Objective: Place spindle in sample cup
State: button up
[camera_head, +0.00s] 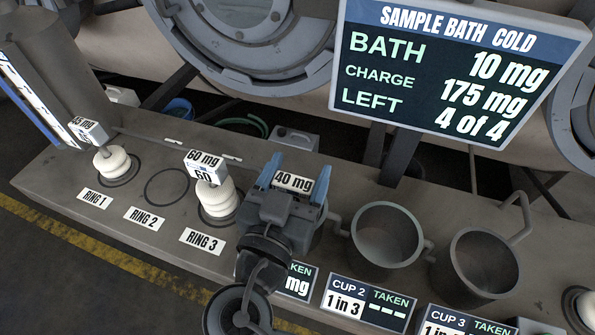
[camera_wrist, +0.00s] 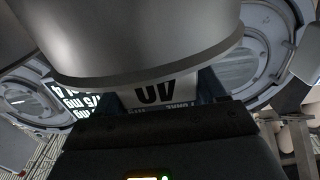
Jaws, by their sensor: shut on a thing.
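My gripper (camera_head: 293,190) is shut on the 40 mg spindle (camera_head: 292,182), with a blue-tipped finger on each side of its white label block. In the wrist view the spindle's "40" label (camera_wrist: 155,93) shows upside down between the dark fingers. The spindle's lower part is hidden. The gripper is above the cup row at the CUP 1 position, left of the CUP 2 cup; whether the spindle is inside a cup cannot be told. The grey CUP 2 cup (camera_head: 385,238) and CUP 3 cup (camera_head: 482,268) look empty. Cup 1 is mostly hidden by my arm.
The RING 1 spindle (camera_head: 112,163) and 60 mg spindle (camera_head: 216,194) stand left on the grey bench (camera_head: 130,262). RING 2 (camera_head: 167,186) is empty. A sign (camera_head: 452,75) reads bath 10 mg, charge 175 mg, left 4 of 4; its post stands behind the cups.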

jog(key=o, duration=1.6)
jog(key=shift+r+p, duration=0.25)
jog(key=shift+p, duration=0.15)
jog(key=b+v, duration=0.3)
jog(key=v, duration=0.9)
jog(key=shift+f, duration=0.1)
